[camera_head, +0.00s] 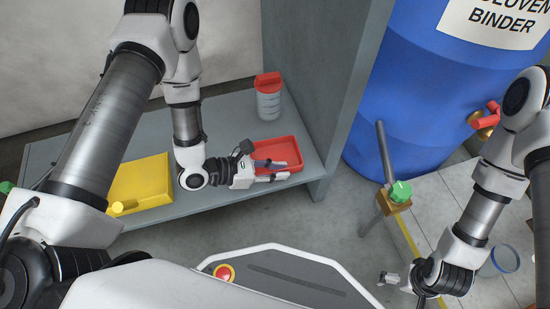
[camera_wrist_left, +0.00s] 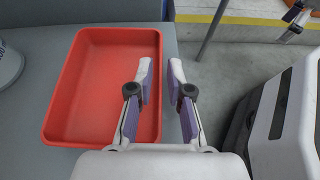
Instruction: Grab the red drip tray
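The red drip tray (camera_head: 285,148) is a shallow rectangular tray on the grey shelf, close to its right end. It fills the left of the left wrist view (camera_wrist_left: 95,90), empty inside. My left gripper (camera_head: 281,169) is at the tray's near side in the head view. Its fingers (camera_wrist_left: 159,70) are apart in the left wrist view, one over the tray's inside and one beyond its rim, with the rim between them. Contact with the rim cannot be made out. My right gripper (camera_head: 388,279) is low at the right, far from the tray, partly hidden by its own wrist.
A clear container with a red lid (camera_head: 269,98) stands behind the tray on the shelf (camera_head: 225,118).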

